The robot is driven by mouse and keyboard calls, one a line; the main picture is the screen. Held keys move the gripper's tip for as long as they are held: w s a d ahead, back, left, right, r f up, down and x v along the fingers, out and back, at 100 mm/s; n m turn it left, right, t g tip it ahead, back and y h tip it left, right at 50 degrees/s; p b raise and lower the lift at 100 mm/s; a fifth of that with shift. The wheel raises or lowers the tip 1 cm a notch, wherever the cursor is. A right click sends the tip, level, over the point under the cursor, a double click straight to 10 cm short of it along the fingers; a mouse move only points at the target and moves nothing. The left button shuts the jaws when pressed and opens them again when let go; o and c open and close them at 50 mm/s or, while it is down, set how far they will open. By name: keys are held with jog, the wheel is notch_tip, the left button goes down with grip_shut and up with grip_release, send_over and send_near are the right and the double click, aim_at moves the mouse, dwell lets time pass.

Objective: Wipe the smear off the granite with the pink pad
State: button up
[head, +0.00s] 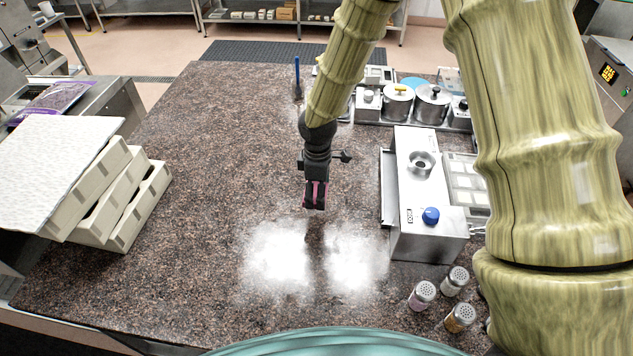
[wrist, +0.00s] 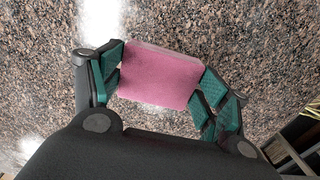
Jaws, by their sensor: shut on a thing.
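My gripper (head: 315,203) is shut on the pink pad (wrist: 160,75). In the wrist view the pad lies flat between the green-lined fingers (wrist: 161,88). In the head view only thin pink edges of it show beside the dark fingers. The gripper points down over the granite top (head: 220,150), near its middle; the pad seems to be above the stone, but the gap is hard to judge. Bright whitish patches (head: 278,258) lie on the granite nearer to me than the gripper. I cannot tell whether they are glare or hold the smear; no clear smear stands out.
A steel unit with a blue knob (head: 430,216) stands right of the gripper. Several shakers (head: 423,295) stand at the front right. Lidded pots (head: 398,100) sit at the back right, and a blue-handled tool (head: 297,78) at the back. Cream trays (head: 140,205) are at the left. The granite's left-middle is clear.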

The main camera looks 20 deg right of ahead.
aim_at(318, 215)
jog(key=shift+f+b, duration=2.7)
jog(key=shift+f, duration=0.9)
jog(key=shift+f+b, duration=0.3)
jog(key=shift+f, duration=0.3)
jog(key=a, duration=0.1)
jog(key=w+a, duration=0.1)
jog(key=a, duration=0.1)
jog(key=shift+w+a+r, duration=0.2)
jog(key=shift+w+a, duration=0.1)
jog(key=shift+a, duration=0.1)
jog(key=shift+c, duration=0.5)
jog(key=shift+f+b, duration=0.15)
jog(key=shift+b, duration=0.25)
jog(key=d, duration=0.1)
jog(key=s+d, duration=0.1)
jog(key=d+p, duration=0.1)
jog(key=d, duration=0.1)
jog(key=shift+s, duration=0.3)
notch_tip(318, 215, up, 3)
jog(key=shift+f+p, duration=0.1)
jog(key=shift+p, duration=0.65)
notch_tip(318, 215, up, 2)
jog(key=shift+a+r+p, duration=0.15)
jog(key=shift+r+p, duration=0.05)
jog(key=shift+p, duration=0.65)
jog(key=shift+r+p, duration=1.15)
jog(key=shift+r, duration=0.4)
